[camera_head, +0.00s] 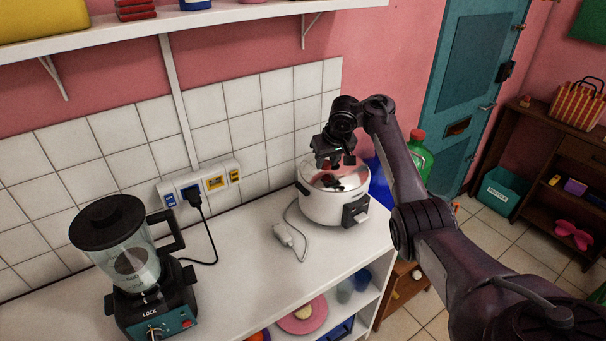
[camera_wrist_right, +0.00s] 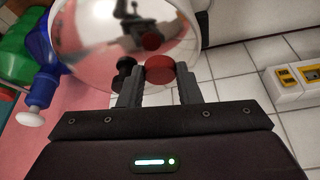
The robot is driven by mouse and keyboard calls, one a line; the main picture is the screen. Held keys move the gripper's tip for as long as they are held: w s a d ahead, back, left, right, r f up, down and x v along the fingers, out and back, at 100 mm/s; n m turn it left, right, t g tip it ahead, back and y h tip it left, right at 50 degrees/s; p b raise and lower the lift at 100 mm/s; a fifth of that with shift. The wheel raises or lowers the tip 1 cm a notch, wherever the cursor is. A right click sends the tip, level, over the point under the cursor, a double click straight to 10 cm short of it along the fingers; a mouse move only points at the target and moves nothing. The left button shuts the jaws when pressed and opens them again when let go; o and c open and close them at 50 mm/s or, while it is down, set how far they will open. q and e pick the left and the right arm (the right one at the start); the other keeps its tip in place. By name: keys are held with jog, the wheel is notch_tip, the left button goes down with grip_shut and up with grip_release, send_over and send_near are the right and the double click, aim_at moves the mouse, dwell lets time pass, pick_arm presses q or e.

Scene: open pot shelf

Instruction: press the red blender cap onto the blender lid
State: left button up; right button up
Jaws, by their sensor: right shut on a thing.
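The blender (camera_head: 140,270) stands at the left of the white counter, its jar topped by a black lid (camera_head: 108,222). My right gripper (camera_head: 335,163) is over the shiny lid of the white cooker, far to the right of the blender. In the right wrist view, its two fingers (camera_wrist_right: 160,90) are shut on the red blender cap (camera_wrist_right: 160,70). The cap shows as a round red shape between the fingertips. In the head view, the gripper hides most of the cap. My left gripper is not in view.
The white cooker (camera_head: 325,207) stands at the counter's right end, with a black knob (camera_wrist_right: 124,70) on its glossy lid. A white plug (camera_head: 284,235) and its cable lie left of it. A black cable runs to the wall socket (camera_head: 191,192). The counter between blender and cooker is mostly clear.

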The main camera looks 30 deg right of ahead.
jog(key=s+d+m, duration=0.1)
jog(key=d, duration=0.1)
jog(key=s+d+m+h, duration=0.1)
jog(key=s+d, duration=0.1)
jog(key=d, duration=0.1)
jog(key=s+d+m, duration=0.2)
jog(key=shift+d+r+g+h, duration=0.2)
jog(key=shift+d+g+h, duration=0.1)
jog(key=s+d+m+g+h, duration=0.1)
jog(key=s+d+m, duration=0.1)
jog(key=s+m, duration=0.35)
jog(key=s+a+f+n, duration=0.2)
jog(key=a, duration=0.6)
jog(key=s+a+f+n+t+y, duration=0.1)
jog(key=a+n, duration=0.1)
jog(key=a, duration=0.7)
jog(key=s+a+f+n, duration=0.2)
jog(key=a, duration=0.6)
jog(key=s+a+n+b, duration=0.1)
jog(key=s+a+b, duration=0.1)
jog(key=s+a, duration=0.2)
jog(key=s+a+n+y+b, duration=0.1)
jog(key=s+a, duration=0.3)
jog(key=a, duration=0.7)
jog(key=s+a+f+n+y+b, duration=0.1)
jog(key=s+a+n+b, duration=0.2)
jog(key=a, duration=0.5)
jog(key=shift+s+a+t, duration=0.2)
jog(key=shift+s+t, duration=0.1)
jog(key=shift+s, duration=0.35)
